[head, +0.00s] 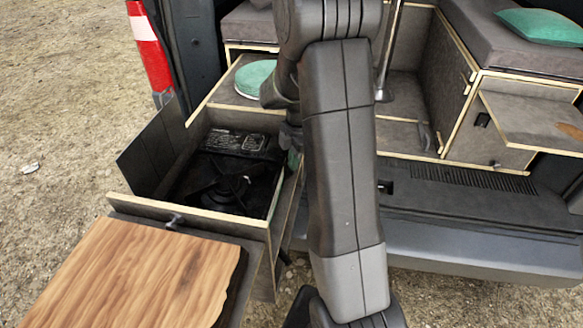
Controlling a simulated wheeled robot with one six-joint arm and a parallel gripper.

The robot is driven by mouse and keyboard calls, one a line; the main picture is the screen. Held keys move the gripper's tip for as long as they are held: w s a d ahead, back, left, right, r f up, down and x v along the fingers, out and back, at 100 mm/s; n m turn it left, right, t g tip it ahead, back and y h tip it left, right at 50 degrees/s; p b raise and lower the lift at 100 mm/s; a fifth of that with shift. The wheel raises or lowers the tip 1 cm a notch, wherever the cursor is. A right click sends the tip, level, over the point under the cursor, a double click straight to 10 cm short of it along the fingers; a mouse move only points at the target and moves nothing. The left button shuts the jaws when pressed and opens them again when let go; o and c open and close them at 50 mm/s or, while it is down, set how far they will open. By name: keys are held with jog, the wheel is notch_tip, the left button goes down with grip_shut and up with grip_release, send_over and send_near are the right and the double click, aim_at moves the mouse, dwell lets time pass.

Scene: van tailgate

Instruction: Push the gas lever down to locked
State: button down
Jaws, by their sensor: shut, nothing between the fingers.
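The black camping stove (228,188) sits in the pulled-out drawer at the left, with its burner and pan support facing up. A label panel (236,141) lies along its back. I cannot make out the gas lever; it is too dark and small, or hidden by my arm. My gripper (292,155) points down at the right side of the drawer, close to the stove's back right corner. It is shut and empty, and mostly hidden behind my arm. I cannot tell whether it touches the stove or lever.
The drawer's wooden front edge (190,214) and dark side panel (142,157) enclose the stove. A wooden board (135,275) lies in front. The van's bumper (480,245) runs to the right.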

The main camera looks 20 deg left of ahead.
jog(key=shift+w+d+r+p, duration=0.15)
jog(key=shift+w+d+r, duration=0.25)
jog(key=shift+w, duration=0.2)
jog(key=shift+w+d+r+p, duration=0.15)
jog(key=shift+w+d+r, duration=0.15)
jog(key=shift+w+d, duration=0.25)
notch_tip(320, 180, up, 14)
jog(key=w, duration=0.1)
jog(key=shift+d+f, duration=0.15)
jog(key=shift+d, duration=0.25)
jog(key=shift+f, duration=0.1)
jog(key=s+a+f+p, duration=0.1)
jog(key=f, duration=0.2)
jog(key=s+f+p, duration=0.1)
jog(key=f, duration=0.2)
jog(key=s+a+f+p, duration=0.1)
jog(key=f, duration=0.2)
jog(key=shift+s+a+f, duration=0.15)
jog(key=shift+a+f, duration=0.05)
jog(key=shift+a, duration=0.1)
jog(key=shift+r+p, duration=0.4)
jog(key=shift+r, duration=0.2)
